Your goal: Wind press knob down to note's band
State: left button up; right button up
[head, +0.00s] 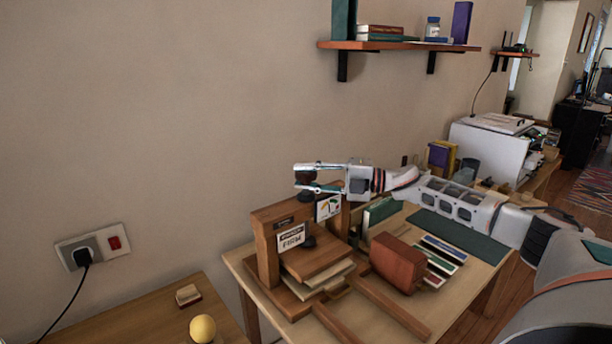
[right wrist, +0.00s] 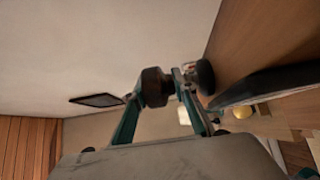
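A wooden book press (head: 268,258) stands on the light wood table, with pale boards or books stacked under its upper platen (head: 318,262). A white note (head: 291,237) reading roughly "FIRM" hangs on its front. A small card with coloured marks (head: 328,207) is at its right post; its bands are too small to read. My right gripper (head: 304,178) is above the press's crossbeam, its fingers closed around the dark round press knob. The right wrist view shows the knob (right wrist: 156,87) between the two teal fingers. My left gripper is not in view.
A reddish-brown block (head: 397,263) and several thin books (head: 442,258) lie right of the press, near a dark green mat (head: 460,236). The wall rises close behind. A yellow ball (head: 203,329) sits on the lower left table. A shelf (head: 400,46) hangs above.

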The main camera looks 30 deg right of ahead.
jog(key=shift+r+m+t+h+p, duration=0.35)
jog(key=shift+r+t+p, duration=0.2)
jog(key=shift+p, duration=0.2)
jog(key=shift+r+m+t+h+p, duration=0.1)
jog(key=shift+m+t+h+p, duration=0.65)
jog(key=shift+h+p, duration=0.4)
jog(key=m+t+h+p, duration=0.1)
jog(key=m+h+p, duration=0.1)
jog(key=shift+t+h, duration=0.4)
jog(key=shift+w+m+t+h+p, duration=0.1)
jog(key=shift+m+t+h+p, duration=0.3)
jog(key=shift+m+h+p, duration=0.35)
jog(key=shift+d+h, duration=0.1)
jog(key=shift+h, duration=0.15)
jog(key=o, duration=0.9)
jog(key=shift+f, duration=0.3)
